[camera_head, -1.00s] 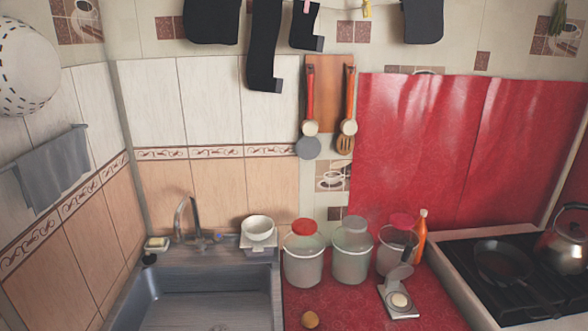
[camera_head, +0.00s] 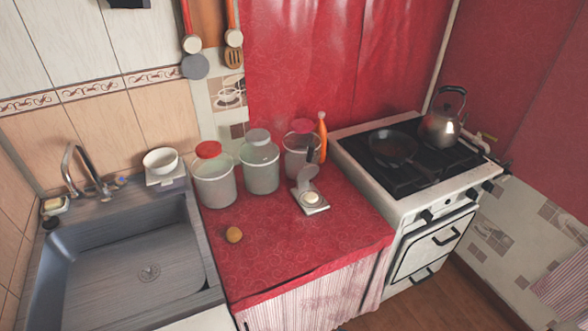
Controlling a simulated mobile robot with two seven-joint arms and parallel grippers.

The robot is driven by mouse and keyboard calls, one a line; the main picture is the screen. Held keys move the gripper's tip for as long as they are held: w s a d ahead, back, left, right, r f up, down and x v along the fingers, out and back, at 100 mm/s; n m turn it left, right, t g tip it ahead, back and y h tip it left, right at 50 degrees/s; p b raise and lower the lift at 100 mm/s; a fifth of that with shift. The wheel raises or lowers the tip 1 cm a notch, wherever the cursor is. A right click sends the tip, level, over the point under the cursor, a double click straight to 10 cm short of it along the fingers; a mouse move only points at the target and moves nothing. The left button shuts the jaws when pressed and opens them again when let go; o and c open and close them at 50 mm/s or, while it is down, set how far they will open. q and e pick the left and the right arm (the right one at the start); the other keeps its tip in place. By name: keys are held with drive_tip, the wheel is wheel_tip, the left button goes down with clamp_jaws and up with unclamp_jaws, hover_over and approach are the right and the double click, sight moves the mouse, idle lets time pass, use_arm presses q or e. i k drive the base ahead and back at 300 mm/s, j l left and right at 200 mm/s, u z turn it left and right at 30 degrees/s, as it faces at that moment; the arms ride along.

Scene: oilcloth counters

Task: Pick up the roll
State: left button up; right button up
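A small round brown roll (camera_head: 234,235) lies on the red oilcloth counter (camera_head: 275,255), near its left side beside the sink. It stands clear of the other things on the counter. Neither of my grippers shows in the head view.
The sink (camera_head: 130,262) is to the left. Behind the roll stand a red-lidded bucket (camera_head: 214,186), a grey-lidded bucket (camera_head: 260,172) and a third bucket (camera_head: 298,163). A scale-like device (camera_head: 312,200) and an orange bottle (camera_head: 321,137) are right. A stove (camera_head: 360,165) holds a pan (camera_head: 393,149) and kettle (camera_head: 440,128).

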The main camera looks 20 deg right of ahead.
sight(310, 197)
drive_tip(key=z, duration=1.35)
drive_tip(key=i+l+u, duration=0.25)
drive_tip(key=i+l, duration=0.15)
drive_tip(key=l, duration=0.2)
drive_tip(key=i+l+u, duration=0.1)
drive_tip(key=l, duration=0.25)
drive_tip(key=i+l+u, duration=0.25)
drive_tip(key=i+l, duration=0.15)
drive_tip(key=l, duration=0.3)
drive_tip(key=i+l+u, duration=0.1)
drive_tip(key=l, duration=0.3)
drive_tip(key=i+l+u, duration=0.2)
drive_tip(key=i+l, duration=0.4)
drive_tip(key=i, duration=0.1)
